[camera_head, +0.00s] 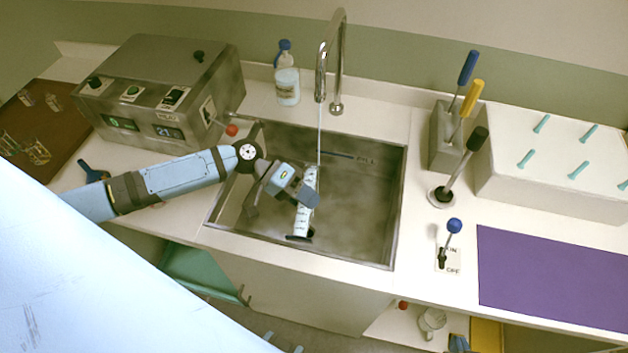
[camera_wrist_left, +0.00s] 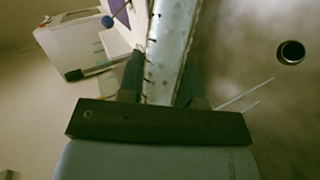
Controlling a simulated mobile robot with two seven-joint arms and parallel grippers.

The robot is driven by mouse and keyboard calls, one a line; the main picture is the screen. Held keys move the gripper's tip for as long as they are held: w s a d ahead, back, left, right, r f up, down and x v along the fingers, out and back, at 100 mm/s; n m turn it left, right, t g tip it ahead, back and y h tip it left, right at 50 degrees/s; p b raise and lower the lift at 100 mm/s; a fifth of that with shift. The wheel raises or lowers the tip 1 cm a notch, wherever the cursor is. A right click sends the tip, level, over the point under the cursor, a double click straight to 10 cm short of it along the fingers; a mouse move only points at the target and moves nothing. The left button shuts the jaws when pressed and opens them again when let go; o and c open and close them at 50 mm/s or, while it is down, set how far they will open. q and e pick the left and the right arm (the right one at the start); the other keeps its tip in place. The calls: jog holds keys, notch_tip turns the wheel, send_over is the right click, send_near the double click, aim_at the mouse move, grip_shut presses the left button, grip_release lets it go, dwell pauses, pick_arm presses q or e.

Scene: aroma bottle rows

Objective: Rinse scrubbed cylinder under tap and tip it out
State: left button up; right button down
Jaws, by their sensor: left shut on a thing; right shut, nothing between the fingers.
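A clear graduated cylinder (camera_head: 304,212) stands slightly tilted in the sink (camera_head: 365,222), its dark base low near the front of the basin. My left gripper (camera_head: 298,190) is shut around its upper part. The tap (camera_head: 338,60) arches over the sink, and a thin stream of water falls from its spout to the cylinder's top. I cannot tell how much water is inside. In the left wrist view the cylinder (camera_wrist_left: 172,50) runs up between the fingers, its tick marks showing. My right gripper is not in view.
A grey control box (camera_head: 160,85) stands left of the sink, a white bottle (camera_head: 287,85) behind it. On the right are a brush holder (camera_head: 443,140), a pegged white block (camera_head: 550,175), a blue-knobbed lever (camera_head: 453,227) and a purple mat (camera_head: 550,275). The sink drain (camera_wrist_left: 290,52) is clear.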

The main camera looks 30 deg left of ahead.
pick_arm(q)
jog(key=shift+w+a+f+n+g+b, duration=0.1)
jog(key=shift+w+f+n+g+b, duration=0.2)
jog(key=shift+w+f+n+b, duration=0.25)
jog(key=shift+s+f, duration=0.1)
jog(key=shift+s, duration=0.05)
jog(key=shift+h, duration=0.3)
jog(key=shift+a+f+n+g, duration=0.1)
jog(key=shift+f+n+g, duration=0.15)
jog(key=shift+g, duration=0.15)
jog(key=shift+f, duration=0.1)
dwell(0.4)
jog(key=shift+w+f+n+g+h, duration=0.2)
jog(key=shift+f+n+g+h, duration=0.1)
jog(key=shift+n+h, duration=0.15)
jog(key=shift+f, duration=0.1)
